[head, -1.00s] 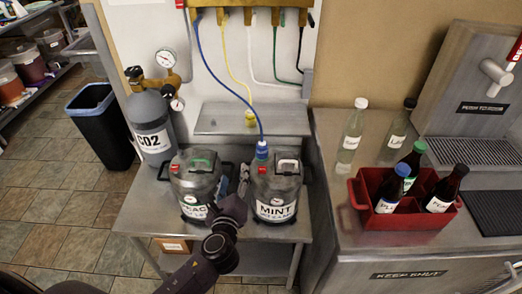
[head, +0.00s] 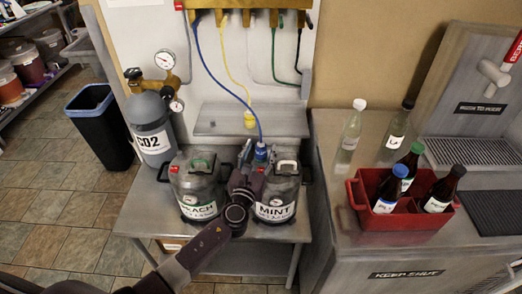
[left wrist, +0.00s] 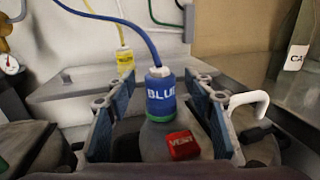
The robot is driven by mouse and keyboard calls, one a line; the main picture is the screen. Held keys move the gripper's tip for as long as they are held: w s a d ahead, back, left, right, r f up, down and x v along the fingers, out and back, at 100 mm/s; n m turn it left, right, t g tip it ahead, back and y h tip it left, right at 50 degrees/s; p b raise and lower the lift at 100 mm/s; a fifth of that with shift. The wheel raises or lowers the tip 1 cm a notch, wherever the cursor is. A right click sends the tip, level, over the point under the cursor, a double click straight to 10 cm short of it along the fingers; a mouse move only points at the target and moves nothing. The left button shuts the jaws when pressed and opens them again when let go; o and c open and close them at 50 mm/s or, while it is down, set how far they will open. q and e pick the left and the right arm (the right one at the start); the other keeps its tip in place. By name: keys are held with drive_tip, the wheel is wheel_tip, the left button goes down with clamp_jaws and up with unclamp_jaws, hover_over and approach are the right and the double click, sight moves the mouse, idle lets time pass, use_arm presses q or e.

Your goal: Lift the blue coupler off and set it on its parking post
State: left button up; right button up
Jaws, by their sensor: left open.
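The blue coupler (head: 261,152) sits upright on top of the MINT keg (head: 274,198), with the blue hose running up from it. In the left wrist view the coupler (left wrist: 160,95) has a green ring at its base. My left gripper (head: 248,155) is open beside the coupler in the head view. In the left wrist view its two fingers (left wrist: 162,86) stand either side of the coupler, with gaps showing. I cannot make out an empty parking post. My right gripper is not in view.
A yellow coupler (head: 250,119) stands on the steel shelf (head: 215,122) behind. The PEACH keg (head: 197,190) is at the left. The MINT keg's white handle (left wrist: 250,103) and red VENT piece (left wrist: 182,145) are close to the fingers. A red crate (head: 385,222) holds bottles at right.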

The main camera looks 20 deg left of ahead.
use_arm(q)
drive_tip(key=shift+w, duration=0.75)
drive_tip(key=shift+c, duration=0.5)
clamp_jaws()
wheel_tip(320, 180, up, 10)
drive_tip(key=p, duration=0.5)
drive_tip(key=shift+r, duration=0.15)
wheel_tip(320, 180, up, 10)
drive_tip(key=p, duration=0.2)
hover_over(261, 144)
